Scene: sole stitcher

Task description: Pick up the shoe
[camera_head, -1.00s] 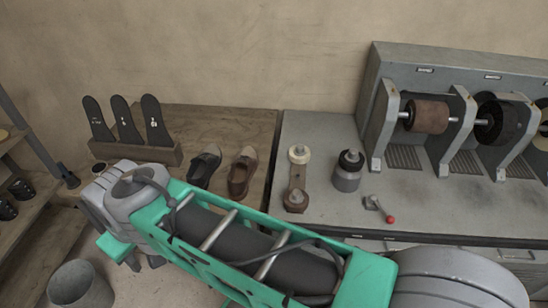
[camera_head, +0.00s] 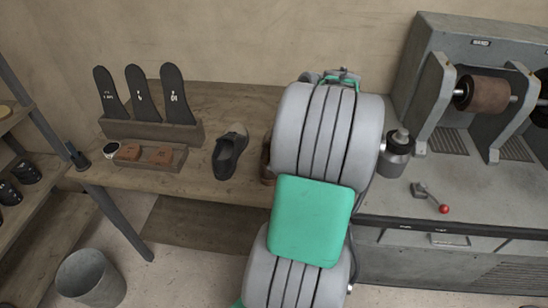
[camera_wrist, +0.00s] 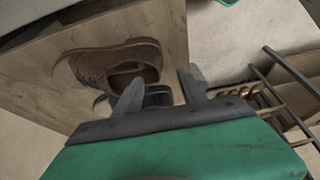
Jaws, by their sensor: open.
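A brown shoe (camera_wrist: 118,62) lies on the wooden bench top in the wrist view, left of and beyond my gripper (camera_wrist: 159,88). My gripper is open, its two dark fingers apart. Part of a black shoe (camera_wrist: 158,97) shows low between the fingers; I cannot tell if anything touches it. In the head view the black shoe (camera_head: 230,152) lies on the wooden bench. The brown shoe (camera_head: 266,160) is just right of it, mostly hidden behind my arm. My gripper is hidden there by my arm.
Several black insoles (camera_head: 142,95) stand in a wooden holder on the wooden bench (camera_head: 215,95). A tray (camera_head: 178,163) with brown pieces is in front. A metal can (camera_head: 396,158), a red-knobbed lever (camera_head: 433,200) and a grinding machine (camera_head: 465,75) are at the right.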

